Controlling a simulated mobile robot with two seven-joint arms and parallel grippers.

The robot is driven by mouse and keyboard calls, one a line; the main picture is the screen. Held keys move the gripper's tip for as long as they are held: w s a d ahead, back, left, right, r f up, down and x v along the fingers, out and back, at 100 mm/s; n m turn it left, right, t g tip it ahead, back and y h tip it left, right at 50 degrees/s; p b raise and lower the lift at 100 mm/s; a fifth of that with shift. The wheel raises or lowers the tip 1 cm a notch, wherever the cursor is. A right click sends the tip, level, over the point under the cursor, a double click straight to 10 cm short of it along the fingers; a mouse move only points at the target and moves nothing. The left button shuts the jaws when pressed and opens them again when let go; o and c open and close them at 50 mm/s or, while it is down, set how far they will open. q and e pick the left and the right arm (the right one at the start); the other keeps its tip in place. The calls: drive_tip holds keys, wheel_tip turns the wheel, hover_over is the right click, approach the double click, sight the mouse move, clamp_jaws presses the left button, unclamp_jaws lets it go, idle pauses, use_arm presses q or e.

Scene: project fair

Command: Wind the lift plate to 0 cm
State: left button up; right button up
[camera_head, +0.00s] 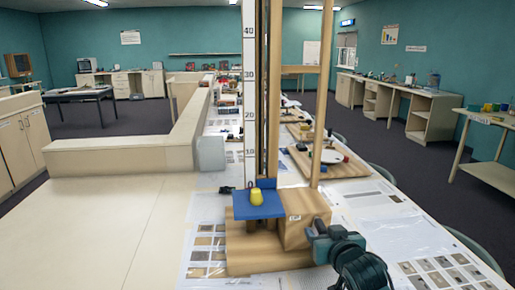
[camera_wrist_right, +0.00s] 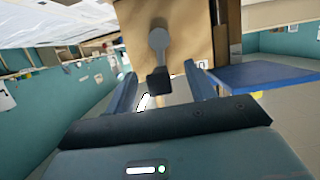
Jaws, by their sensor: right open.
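The blue lift plate (camera_head: 240,207) sits low on the wooden lift, close to the 0 mark of the white scale (camera_head: 249,100). A yellow object (camera_head: 257,198) stands on the plate. My right gripper (camera_head: 314,232) is at the right side of the lift's wooden box (camera_head: 296,232). In the right wrist view the grey crank arm (camera_wrist_right: 159,40) with its dark handle (camera_wrist_right: 159,81) shows against the box. The open fingers of my right gripper (camera_wrist_right: 161,80) stand on either side of the handle, with a gap on both sides. My left gripper is not in view.
The lift stands on a wooden base (camera_head: 250,262) on the long table, with printed sheets (camera_head: 207,245) around it. Another wooden exhibit (camera_head: 330,163) stands farther back. The beige surface (camera_head: 100,235) to the left is clear.

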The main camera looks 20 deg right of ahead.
drive_tip(key=v, duration=0.7)
drive_tip(key=shift+s, duration=0.4)
drive_tip(key=shift+a+r, duration=0.1)
idle(0.4)
